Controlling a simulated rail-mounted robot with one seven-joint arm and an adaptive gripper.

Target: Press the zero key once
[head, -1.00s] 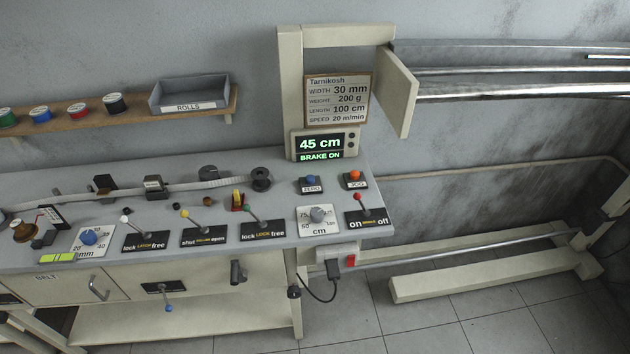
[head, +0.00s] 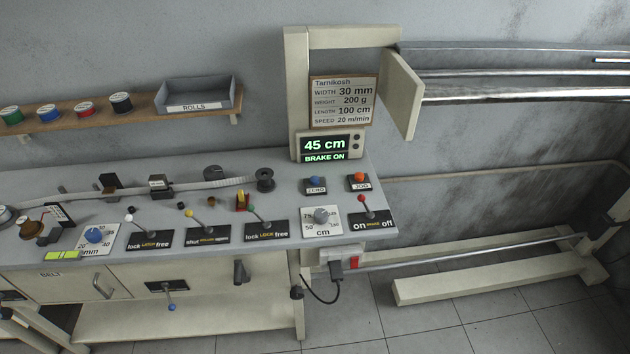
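The zero key is a blue round button (head: 315,181) on a small dark base labelled ZERO, near the back right of the grey bench top (head: 285,205). Nothing touches it. To its right is a similar orange button (head: 359,178) labelled JOG. The display (head: 325,147) behind the keys reads 45 cm and BRAKE ON in green. My gripper is not in this view.
A black spool (head: 265,178) stands left of the zero key. A sign (head: 342,101) rises behind the display. Metal rails (head: 510,85) run right.

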